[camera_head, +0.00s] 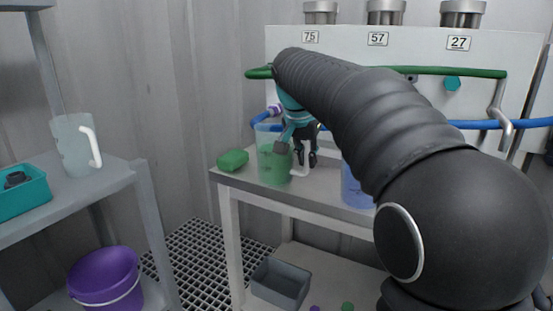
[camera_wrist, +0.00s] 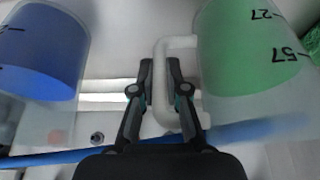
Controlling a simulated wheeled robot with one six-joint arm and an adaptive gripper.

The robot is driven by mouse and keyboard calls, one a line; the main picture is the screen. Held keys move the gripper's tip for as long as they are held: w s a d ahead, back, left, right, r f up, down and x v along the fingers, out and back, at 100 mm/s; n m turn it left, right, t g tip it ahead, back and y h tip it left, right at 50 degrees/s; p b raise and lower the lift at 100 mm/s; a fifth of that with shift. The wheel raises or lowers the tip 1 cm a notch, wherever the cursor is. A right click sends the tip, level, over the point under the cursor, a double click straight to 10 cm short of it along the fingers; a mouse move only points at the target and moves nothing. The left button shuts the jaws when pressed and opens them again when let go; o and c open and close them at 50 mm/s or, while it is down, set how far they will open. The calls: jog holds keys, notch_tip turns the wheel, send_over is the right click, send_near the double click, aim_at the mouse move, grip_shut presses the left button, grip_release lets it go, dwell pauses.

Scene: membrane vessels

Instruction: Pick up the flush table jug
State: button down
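A clear jug of green liquid (camera_head: 274,165) stands upright on the white table (camera_head: 330,199). It also shows at the upper right of the wrist view (camera_wrist: 245,50), with its white handle (camera_wrist: 161,88) facing my gripper. My gripper (camera_wrist: 161,72) has one finger on each side of the handle's upright bar, the right finger inside the loop. The bar fills the narrow gap, so the gripper looks shut on it. A second jug, with blue liquid (camera_head: 354,186), stands to the right, partly hidden by my arm. The wrist view shows its blue liquid (camera_wrist: 40,55) too.
A green sponge (camera_head: 232,160) lies left of the green jug. An empty jug (camera_head: 74,145) and a teal tray (camera_head: 24,196) sit on the left shelf. A blue pipe (camera_head: 470,124) and a green pipe (camera_head: 450,72) run behind. A grey bin (camera_head: 281,283) is below.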

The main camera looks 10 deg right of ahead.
jog(key=shift+r, duration=0.15)
notch_tip(320, 180, up, 10)
jog(key=shift+f+p, duration=0.1)
jog(key=shift+p, duration=1.15)
